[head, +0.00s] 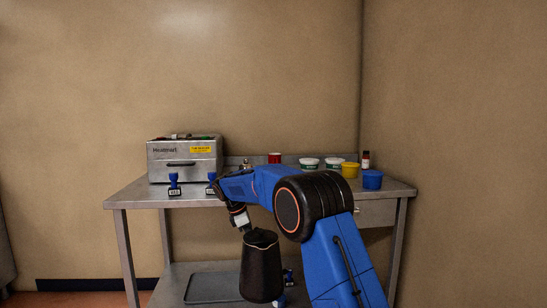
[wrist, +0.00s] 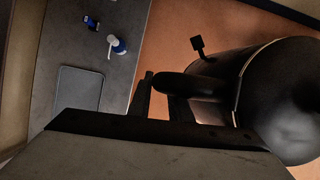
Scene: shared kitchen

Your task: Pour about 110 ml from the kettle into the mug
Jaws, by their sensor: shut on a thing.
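The black kettle (head: 261,270) hangs upright in front of the steel table, below the level of its top. My gripper (head: 241,220) is shut on the kettle's handle. In the wrist view the handle (wrist: 185,86) lies at the fingers (wrist: 163,98), and the kettle body (wrist: 275,95) fills the right side above the floor. On the table top stand a small red vessel (head: 275,158), a yellow one (head: 350,170) and a blue one (head: 372,180). They are too small to tell which is the mug. My arm hides part of the table top.
A steel appliance (head: 185,162) stands at the table's (head: 145,193) left, with a blue-handled object (head: 174,184) before it. White tubs (head: 308,163) and a dark bottle (head: 366,160) stand at the right. A grey tray (head: 212,288) and a white-and-blue bottle (wrist: 117,45) are on the lower shelf.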

